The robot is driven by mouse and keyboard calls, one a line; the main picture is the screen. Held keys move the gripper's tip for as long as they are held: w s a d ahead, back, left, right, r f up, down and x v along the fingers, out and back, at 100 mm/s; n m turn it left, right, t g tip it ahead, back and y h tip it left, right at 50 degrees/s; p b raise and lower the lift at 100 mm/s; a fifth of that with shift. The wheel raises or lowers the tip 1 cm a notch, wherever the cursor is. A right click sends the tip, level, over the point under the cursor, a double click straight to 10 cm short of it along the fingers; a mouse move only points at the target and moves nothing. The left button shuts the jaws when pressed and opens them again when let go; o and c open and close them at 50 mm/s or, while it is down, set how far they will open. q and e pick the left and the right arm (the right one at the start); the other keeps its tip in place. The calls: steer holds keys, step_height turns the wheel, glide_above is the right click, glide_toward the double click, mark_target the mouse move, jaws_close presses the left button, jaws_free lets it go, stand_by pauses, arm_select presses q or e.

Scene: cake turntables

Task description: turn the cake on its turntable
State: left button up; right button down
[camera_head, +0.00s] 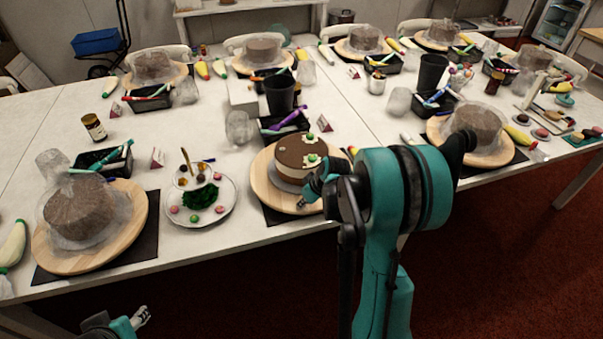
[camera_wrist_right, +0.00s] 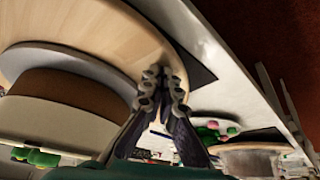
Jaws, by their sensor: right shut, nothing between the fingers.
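A brown cake (camera_head: 292,155) with green and pale decorations sits on a wooden turntable (camera_head: 261,182) at the front middle of the table. The cake (camera_wrist_right: 65,90) and the turntable's wooden edge (camera_wrist_right: 125,32) also show in the right wrist view. My right gripper (camera_head: 303,203) is shut and empty at the turntable's near rim. In the wrist view its fingertips (camera_wrist_right: 163,88) overlap the rim; I cannot tell whether they touch it. My arm hides part of the cake's right side. My left gripper (camera_head: 141,316) is low at the left, off the table; its finger opening is unclear.
A plate (camera_head: 222,212) with green and coloured sweets stands left of the turntable. A black tray (camera_head: 270,128) with pens is behind the cake. Other wrapped cakes on wooden boards stand at left (camera_head: 140,200) and right (camera_head: 432,134). The table's front edge is close.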

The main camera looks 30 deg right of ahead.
mark_target(317, 204)
steer(key=d, duration=0.1)
steer(key=s+d, duration=0.1)
steer(key=d, duration=0.1)
steer(key=s+d, duration=0.1)
steer(key=d, duration=0.1)
steer(key=shift+d, duration=0.15)
steer(key=shift+s+d+b, duration=0.1)
steer(key=shift+d+b, duration=0.3)
steer(key=shift+d, duration=2.8)
steer(key=d, duration=0.2)
steer(key=w+d, duration=0.1)
steer(key=d, duration=0.1)
steer(key=w+d, duration=0.1)
steer(key=d, duration=0.1)
steer(key=shift+w, duration=0.1)
